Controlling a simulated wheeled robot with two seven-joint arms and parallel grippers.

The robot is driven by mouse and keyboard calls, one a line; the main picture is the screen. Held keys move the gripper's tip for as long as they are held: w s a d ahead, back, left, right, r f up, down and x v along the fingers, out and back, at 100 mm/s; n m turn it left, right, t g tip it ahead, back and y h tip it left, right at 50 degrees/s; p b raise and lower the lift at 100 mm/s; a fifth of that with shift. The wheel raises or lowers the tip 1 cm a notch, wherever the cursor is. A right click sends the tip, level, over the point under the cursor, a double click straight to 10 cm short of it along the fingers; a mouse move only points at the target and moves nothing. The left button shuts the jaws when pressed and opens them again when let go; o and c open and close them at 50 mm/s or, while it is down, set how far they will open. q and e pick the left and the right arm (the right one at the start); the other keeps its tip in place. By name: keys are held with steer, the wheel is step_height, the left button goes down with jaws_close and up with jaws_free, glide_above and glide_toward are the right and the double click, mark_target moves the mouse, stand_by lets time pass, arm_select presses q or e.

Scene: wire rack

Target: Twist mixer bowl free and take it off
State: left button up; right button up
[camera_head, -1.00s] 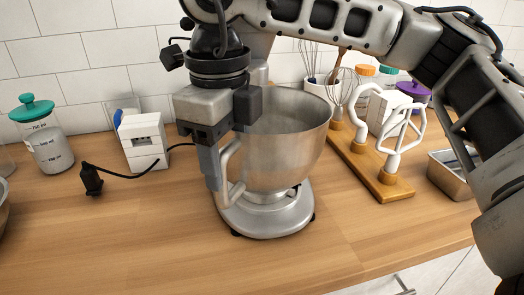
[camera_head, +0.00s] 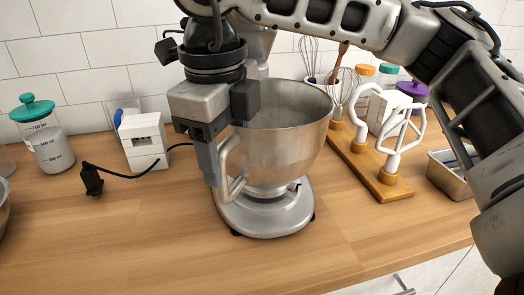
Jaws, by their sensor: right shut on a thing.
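The steel mixer bowl (camera_head: 280,148) is upright, just above the round silver base of the mixer (camera_head: 268,217). A dark ring and a narrow gap show under the bowl's foot. My right gripper (camera_head: 218,155) points down at the bowl's left side and is shut on the bowl's handle (camera_head: 229,168). The gripper covers the upper part of the handle and part of the bowl's rim. The mixer's head is mostly hidden behind my right arm. My left gripper is not in view.
A wooden board (camera_head: 375,172) with white beaters stands close to the bowl's right. A metal tray (camera_head: 449,174) lies farther right. A white power socket box (camera_head: 143,141), a black plug (camera_head: 92,180) and a jar (camera_head: 46,140) are at left. The front counter is clear.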

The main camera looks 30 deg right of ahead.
steer(key=shift+r, duration=0.65)
stand_by(0.4)
steer(key=shift+r+p, duration=1.15)
steer(key=shift+r, duration=0.35)
steer(key=shift+f, duration=0.1)
